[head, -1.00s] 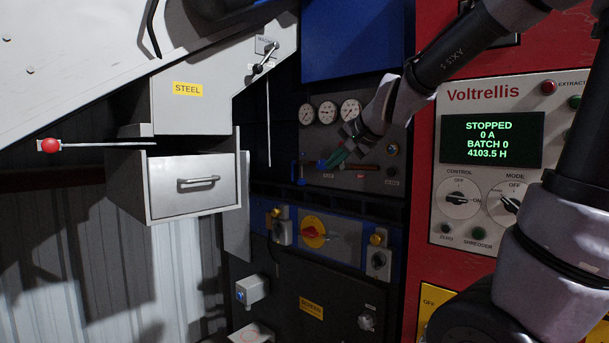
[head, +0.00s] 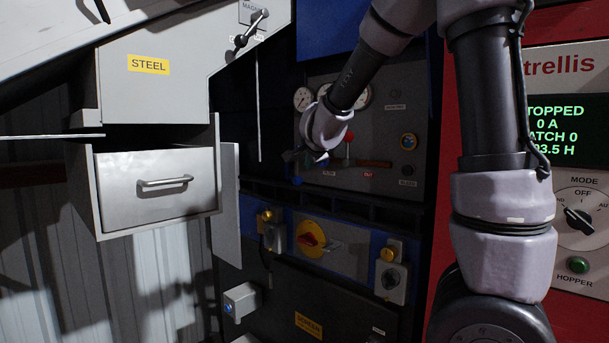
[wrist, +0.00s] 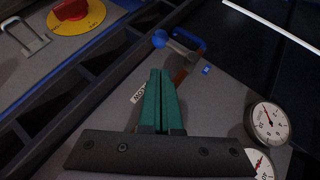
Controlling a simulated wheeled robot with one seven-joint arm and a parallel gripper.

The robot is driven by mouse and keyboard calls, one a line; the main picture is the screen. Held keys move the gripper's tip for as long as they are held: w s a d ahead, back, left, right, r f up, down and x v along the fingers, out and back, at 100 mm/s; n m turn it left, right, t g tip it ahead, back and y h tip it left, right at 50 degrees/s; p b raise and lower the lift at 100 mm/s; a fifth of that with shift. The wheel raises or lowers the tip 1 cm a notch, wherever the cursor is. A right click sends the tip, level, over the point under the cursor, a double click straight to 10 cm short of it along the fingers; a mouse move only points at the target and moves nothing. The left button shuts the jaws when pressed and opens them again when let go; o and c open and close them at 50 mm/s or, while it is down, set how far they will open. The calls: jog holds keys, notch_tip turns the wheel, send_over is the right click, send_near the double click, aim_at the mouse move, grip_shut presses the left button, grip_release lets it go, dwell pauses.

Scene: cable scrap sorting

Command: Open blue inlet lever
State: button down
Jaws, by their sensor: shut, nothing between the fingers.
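The blue inlet lever, with a round blue knob (wrist: 159,40) and a blue bent part (wrist: 190,47), is on the grey gauge panel in the wrist view. In the head view its blue knob (head: 297,181) shows low on the panel's left side, the rest mostly hidden by my gripper. My gripper's green fingers (wrist: 159,75) are shut and empty, tips pointing toward the lever, with a visible gap to the knob in the picture. Contact is not seen. In the head view my gripper (head: 308,157) is partly hidden by my own wrist.
Round gauges (wrist: 268,122) sit beside the lever on the panel. A red-knobbed valve (head: 348,135) and a brown handle (head: 375,163) are to its right. A dark ledge (head: 340,205) runs below, above a yellow-and-red switch (head: 310,238). An open steel drawer (head: 155,185) juts out at left.

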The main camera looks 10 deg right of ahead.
jog(key=x, duration=0.9)
jog(key=shift+w+f, duration=0.25)
jog(key=shift+w, duration=0.05)
